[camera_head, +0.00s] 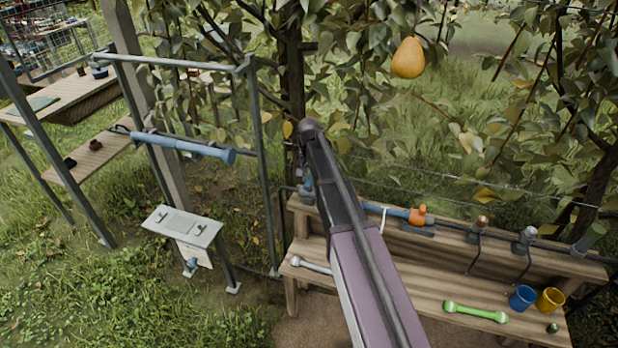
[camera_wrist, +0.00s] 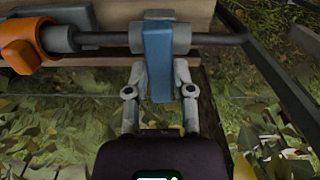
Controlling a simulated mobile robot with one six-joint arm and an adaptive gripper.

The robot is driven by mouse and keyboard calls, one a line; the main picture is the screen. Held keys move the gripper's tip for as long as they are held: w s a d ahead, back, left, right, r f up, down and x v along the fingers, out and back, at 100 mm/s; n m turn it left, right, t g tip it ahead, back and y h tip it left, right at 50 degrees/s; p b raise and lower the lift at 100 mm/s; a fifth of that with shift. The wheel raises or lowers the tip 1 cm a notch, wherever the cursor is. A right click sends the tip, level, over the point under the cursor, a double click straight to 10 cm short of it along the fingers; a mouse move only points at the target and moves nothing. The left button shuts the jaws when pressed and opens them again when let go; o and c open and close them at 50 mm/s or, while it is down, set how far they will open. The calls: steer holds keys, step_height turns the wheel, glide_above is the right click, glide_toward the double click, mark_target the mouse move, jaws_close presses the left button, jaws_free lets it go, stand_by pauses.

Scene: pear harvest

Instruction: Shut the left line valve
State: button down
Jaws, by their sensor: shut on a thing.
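In the wrist view, the valve has a flat blue lever (camera_wrist: 158,62) on a grey body (camera_wrist: 135,37) around a dark pipe (camera_wrist: 215,40). The lever lies across the pipe and points toward my wrist. My gripper (camera_wrist: 160,88) is shut on the lever, with one grey finger on each side of it. In the head view, my arm covers the gripper and most of the valve. Only a small blue-grey part (camera_head: 307,185) shows left of the arm, at the bench's left end.
An orange fitting (camera_wrist: 30,40) sits on the same line, and also shows in the head view (camera_head: 418,215). A metal frame (camera_head: 262,170) stands left.

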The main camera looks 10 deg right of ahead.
steer(key=shift+m, duration=0.5)
steer(key=shift+c, duration=2.4)
jaws_free()
steer(key=shift+n, duration=0.6)
